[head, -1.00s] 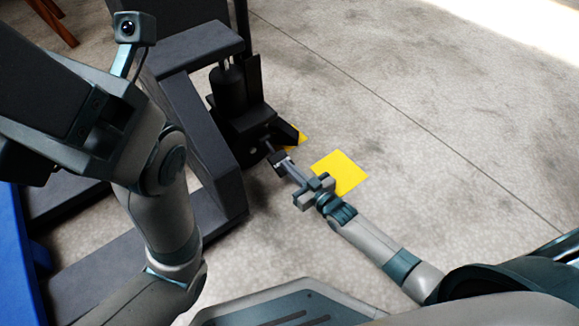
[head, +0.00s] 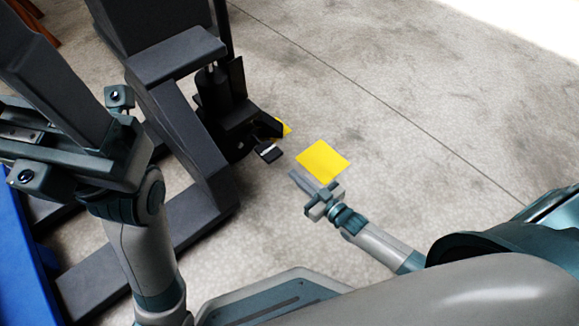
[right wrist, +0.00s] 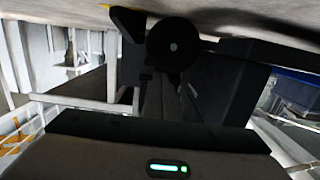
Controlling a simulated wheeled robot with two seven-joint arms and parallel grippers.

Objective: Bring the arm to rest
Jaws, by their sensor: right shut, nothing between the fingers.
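My right gripper (head: 294,175) is in the lower middle of the head view, above the concrete floor. Its fingers are together and hold nothing. They point up and left towards a small black block with a pale band (head: 268,151), with a clear gap between. The block sits at the foot of a black unit with an upright cylinder (head: 210,88). My left arm stands at the left of the head view, and its fingers cannot be made out.
A dark heavy machine frame (head: 185,125) stands left of my right gripper. A yellow floor patch (head: 323,161) lies just beyond the gripper. A blue surface (head: 22,245) is at the left edge. The floor to the right is open. The right wrist view shows a dark round part (right wrist: 172,45).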

